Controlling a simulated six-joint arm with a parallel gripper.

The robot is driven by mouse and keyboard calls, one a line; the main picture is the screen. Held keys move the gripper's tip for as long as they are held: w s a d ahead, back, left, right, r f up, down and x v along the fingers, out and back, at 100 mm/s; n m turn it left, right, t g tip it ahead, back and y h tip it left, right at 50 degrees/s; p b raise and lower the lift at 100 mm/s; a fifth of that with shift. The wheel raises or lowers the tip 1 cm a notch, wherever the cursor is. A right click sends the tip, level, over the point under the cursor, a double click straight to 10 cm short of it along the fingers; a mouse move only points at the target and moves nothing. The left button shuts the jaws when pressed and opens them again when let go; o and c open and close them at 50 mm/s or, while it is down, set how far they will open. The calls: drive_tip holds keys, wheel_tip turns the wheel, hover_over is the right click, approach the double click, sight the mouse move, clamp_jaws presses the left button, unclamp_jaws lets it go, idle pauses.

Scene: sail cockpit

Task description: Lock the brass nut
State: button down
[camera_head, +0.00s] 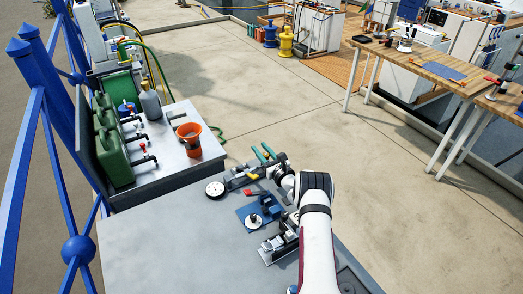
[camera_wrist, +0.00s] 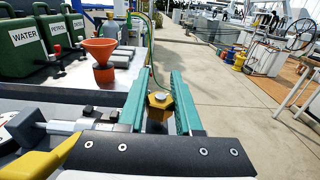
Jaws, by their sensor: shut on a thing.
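In the head view my gripper (camera_head: 264,153) is at the far edge of the grey bench, beside a metal fitting (camera_head: 240,181). The nut cannot be made out there. In the wrist view a metal rod (camera_wrist: 62,127) and dark clamp parts lie just left of the fingers. Whether the nut touches a thread is hidden.
A round dial gauge (camera_head: 215,189) lies left of the fitting. An orange funnel (camera_head: 189,138) and green cans (camera_head: 112,150) stand at the left. Open floor lies beyond the fingers.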

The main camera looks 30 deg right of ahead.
drive_tip(key=shift+d+m+h, duration=0.2)
drive_tip(key=shift+m+h, duration=0.5)
drive_tip(key=shift+h, duration=0.4)
drive_tip(key=c, duration=0.6)
unclamp_jaws()
drive_tip(key=s+d+r, duration=0.6)
drive_tip(key=s+r, duration=0.3)
drive_tip(key=r, duration=0.2)
drive_tip(key=shift+s+d, duration=0.3)
drive_tip(key=shift+s, duration=0.05)
